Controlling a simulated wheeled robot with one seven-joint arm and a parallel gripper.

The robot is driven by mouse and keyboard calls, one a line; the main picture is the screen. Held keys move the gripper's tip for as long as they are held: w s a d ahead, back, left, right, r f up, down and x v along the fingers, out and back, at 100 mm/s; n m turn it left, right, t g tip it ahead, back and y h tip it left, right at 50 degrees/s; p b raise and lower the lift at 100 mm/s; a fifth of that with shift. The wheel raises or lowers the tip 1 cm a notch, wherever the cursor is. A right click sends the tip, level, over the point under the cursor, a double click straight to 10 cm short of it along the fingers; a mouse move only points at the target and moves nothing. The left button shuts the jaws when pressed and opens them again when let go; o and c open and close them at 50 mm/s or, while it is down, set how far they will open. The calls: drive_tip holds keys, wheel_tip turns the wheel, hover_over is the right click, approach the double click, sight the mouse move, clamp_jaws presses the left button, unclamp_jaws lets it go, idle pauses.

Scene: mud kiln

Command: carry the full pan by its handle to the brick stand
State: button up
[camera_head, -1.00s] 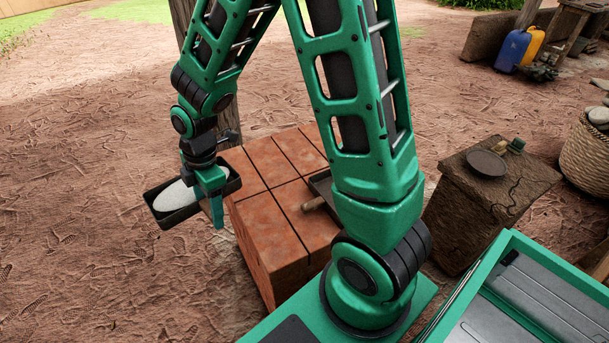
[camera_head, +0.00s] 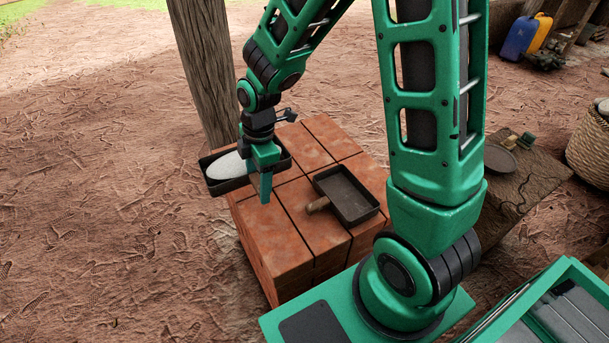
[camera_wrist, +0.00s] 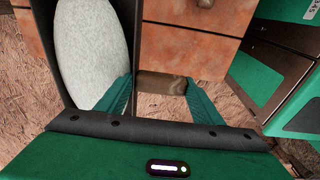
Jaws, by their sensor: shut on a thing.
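The full pan (camera_head: 212,185) is a dark rectangular tray heaped with a pale, oval load (camera_head: 227,167). My gripper (camera_head: 264,190) is shut on its brown wooden handle (camera_wrist: 162,82), which shows between the fingers in the wrist view. The pan looks about level, at the far left corner of the brick stand (camera_head: 308,232). It partly overlaps the stand in the picture; its height above the bricks is hard to tell. In the wrist view the load (camera_wrist: 92,50) and the pan's dark wall are at upper left, with stand bricks (camera_wrist: 185,42) beyond.
A second, empty dark pan (camera_head: 348,193) with a wooden handle (camera_head: 318,205) lies on the stand's right half. A wooden post (camera_head: 203,75) rises just behind the stand. A low block (camera_head: 520,185) with a dark round plate stands at right. Bare ground lies left.

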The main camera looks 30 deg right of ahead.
drive_tip(key=shift+w, duration=0.1)
drive_tip(key=w+d+f, duration=0.2)
drive_tip(key=d, duration=0.1)
drive_tip(key=w+d+f, duration=0.2)
drive_tip(key=d, duration=0.1)
drive_tip(key=w+d+f, duration=0.3)
drive_tip(key=shift+w, duration=0.1)
drive_tip(key=shift+f, duration=2)
drive_tip(key=o, duration=1.5)
drive_tip(key=shift+f, duration=0.1)
